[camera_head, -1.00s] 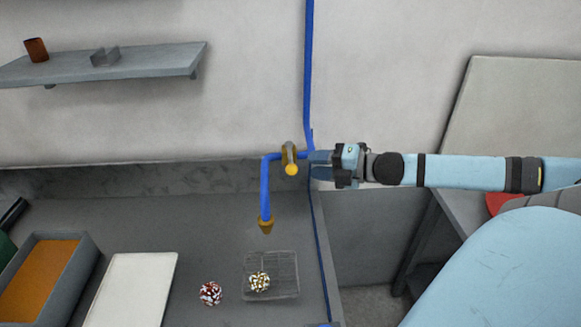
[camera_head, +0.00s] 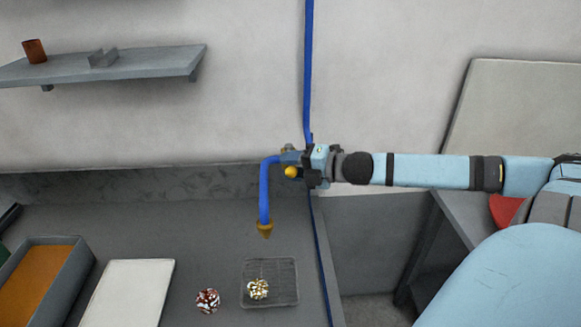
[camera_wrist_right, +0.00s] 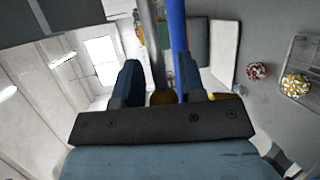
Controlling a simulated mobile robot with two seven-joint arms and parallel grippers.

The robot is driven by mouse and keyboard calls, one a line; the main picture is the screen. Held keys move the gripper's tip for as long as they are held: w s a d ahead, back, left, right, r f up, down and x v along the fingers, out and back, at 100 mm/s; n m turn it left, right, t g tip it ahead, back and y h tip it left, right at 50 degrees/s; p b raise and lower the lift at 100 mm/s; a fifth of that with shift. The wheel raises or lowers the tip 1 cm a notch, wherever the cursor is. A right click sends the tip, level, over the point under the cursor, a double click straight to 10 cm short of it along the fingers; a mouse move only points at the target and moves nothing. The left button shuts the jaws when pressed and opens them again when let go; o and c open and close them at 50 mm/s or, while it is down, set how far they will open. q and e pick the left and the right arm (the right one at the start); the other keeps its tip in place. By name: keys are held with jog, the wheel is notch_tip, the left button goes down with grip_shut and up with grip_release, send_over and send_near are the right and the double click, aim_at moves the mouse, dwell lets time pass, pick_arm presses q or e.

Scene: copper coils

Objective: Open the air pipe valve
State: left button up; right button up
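The air pipe valve sits on the blue pipe (camera_head: 264,195) against the wall. Its yellow round end (camera_head: 291,172) shows just below my right gripper (camera_head: 289,157), which covers most of the valve body. The pipe bends down to a brass nozzle (camera_head: 264,230) above the counter. In the right wrist view, my right gripper (camera_wrist_right: 160,75) is open. Its two fingers stand apart, with the grey valve lever (camera_wrist_right: 151,45) and the blue pipe (camera_wrist_right: 178,40) between them. Whether a finger touches the lever cannot be told. My left gripper is not in view.
Below, on the grey counter (camera_head: 215,235), are a wire basket (camera_head: 285,290) with a gold-and-white ball (camera_head: 258,289), a red-and-white ball (camera_head: 208,301), a white board (camera_head: 127,290) and a grey tray (camera_head: 75,265). A shelf (camera_head: 140,66) hangs upper left.

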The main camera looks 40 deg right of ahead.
dwell(0.3)
grip_shut()
